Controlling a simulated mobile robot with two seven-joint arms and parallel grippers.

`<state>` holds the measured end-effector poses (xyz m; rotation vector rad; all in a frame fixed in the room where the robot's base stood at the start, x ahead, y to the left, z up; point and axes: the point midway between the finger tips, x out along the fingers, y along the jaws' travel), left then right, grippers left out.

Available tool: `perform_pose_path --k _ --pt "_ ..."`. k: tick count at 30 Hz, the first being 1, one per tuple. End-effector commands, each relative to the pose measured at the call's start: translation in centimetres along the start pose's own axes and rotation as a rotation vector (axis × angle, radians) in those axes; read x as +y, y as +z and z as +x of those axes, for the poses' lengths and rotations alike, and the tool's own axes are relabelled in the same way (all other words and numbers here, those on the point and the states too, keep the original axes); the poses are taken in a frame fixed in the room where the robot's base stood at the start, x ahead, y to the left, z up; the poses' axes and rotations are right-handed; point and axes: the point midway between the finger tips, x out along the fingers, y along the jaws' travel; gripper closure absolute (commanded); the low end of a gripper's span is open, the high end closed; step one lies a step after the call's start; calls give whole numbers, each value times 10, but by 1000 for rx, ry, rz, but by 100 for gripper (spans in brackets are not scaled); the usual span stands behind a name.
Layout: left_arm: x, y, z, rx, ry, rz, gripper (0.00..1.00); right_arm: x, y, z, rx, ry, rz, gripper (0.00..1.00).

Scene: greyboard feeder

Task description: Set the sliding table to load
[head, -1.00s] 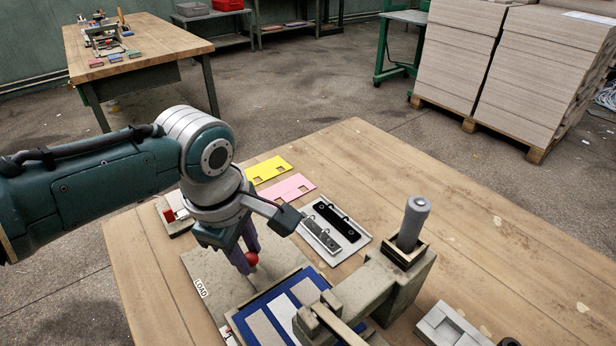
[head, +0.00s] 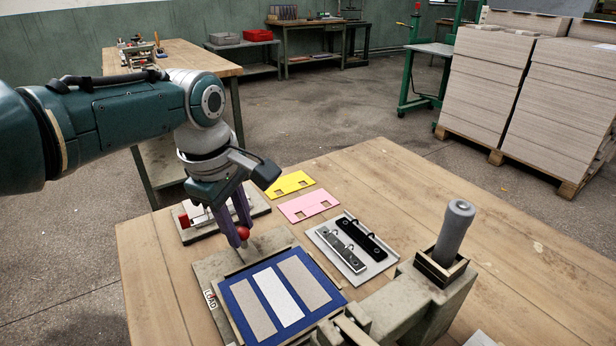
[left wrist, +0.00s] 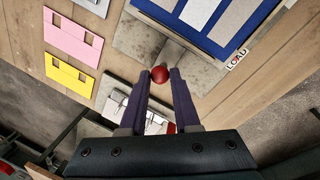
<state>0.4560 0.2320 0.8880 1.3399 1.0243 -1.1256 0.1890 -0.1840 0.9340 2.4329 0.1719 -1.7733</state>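The sliding table (head: 225,312) carries a blue board with two grey strips and a white one, lying flat in it. It sits over a grey base plate (head: 207,270), its edge close beside the LOAD label (head: 210,299). The label also shows in the left wrist view (left wrist: 236,61). A red ball knob (head: 242,233) stands at the table's far edge; it also shows in the left wrist view (left wrist: 159,74). My right gripper is out of view.
A grey post with a cylindrical handle (head: 455,232) stands at right of the sliding table. Yellow (head: 289,183) and pink (head: 309,206) cards and a tray with black and grey bars (head: 352,247) lie behind. A small fixture (head: 262,203) stands close behind my gripper.

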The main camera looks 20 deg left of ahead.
Motion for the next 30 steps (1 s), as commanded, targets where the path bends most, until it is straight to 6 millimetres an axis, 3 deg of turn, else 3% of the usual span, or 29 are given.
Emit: perform_pose_path --k 1,8,17,25,30 --pt "0 -3 1 7 2 -2 65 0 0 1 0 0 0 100" --pt "0 -2 1 4 2 -1 41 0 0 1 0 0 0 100" --pt "1 -1 -6 2 2 -1 41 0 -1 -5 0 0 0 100" --pt "2 -1 -55 3 4 0 41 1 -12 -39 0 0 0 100" --pt "1 -1 -82 3 4 -1 41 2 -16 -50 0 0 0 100"
